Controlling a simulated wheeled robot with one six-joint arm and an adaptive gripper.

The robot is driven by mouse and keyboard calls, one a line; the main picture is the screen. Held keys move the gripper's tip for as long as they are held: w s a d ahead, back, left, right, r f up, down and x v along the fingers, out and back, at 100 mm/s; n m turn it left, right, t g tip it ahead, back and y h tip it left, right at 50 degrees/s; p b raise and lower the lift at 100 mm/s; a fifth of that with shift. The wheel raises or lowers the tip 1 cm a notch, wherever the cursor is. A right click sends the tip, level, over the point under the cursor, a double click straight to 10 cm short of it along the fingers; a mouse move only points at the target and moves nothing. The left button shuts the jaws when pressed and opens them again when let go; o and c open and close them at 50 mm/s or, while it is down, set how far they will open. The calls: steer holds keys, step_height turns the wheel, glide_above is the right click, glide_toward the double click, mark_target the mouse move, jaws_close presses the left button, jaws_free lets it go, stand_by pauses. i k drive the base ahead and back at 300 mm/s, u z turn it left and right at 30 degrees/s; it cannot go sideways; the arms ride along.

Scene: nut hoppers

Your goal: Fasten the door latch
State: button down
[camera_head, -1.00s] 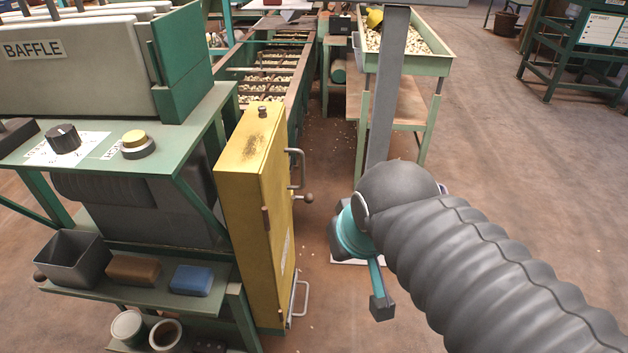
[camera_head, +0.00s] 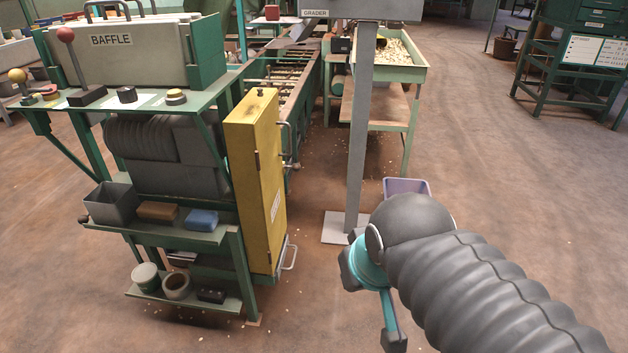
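The yellow door (camera_head: 252,185) is a tall, flat cabinet-like panel at the right end of the green machine stand. On its right side are an upper handle (camera_head: 286,145) and a lower handle (camera_head: 290,257). A small latch knob (camera_head: 296,165) sticks out below the upper handle; its exact position is too small to tell. My arm reaches in from the lower right, well right of the door and apart from it.
A grey post (camera_head: 361,130) on a white base plate (camera_head: 341,228) stands between the door and the far tables. A lilac bin (camera_head: 407,187) is behind my arm. A nut hopper tray (camera_head: 398,68) stands at the back.

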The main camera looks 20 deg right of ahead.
mark_target(296, 167)
steer(key=k, duration=0.45)
steer(key=z, duration=0.65)
steer(key=i, duration=0.65)
steer(key=z, duration=0.9)
steer(key=i, duration=0.65)
steer(key=u, duration=0.7)
steer(key=i, duration=0.8)
steer(key=u, duration=0.85)
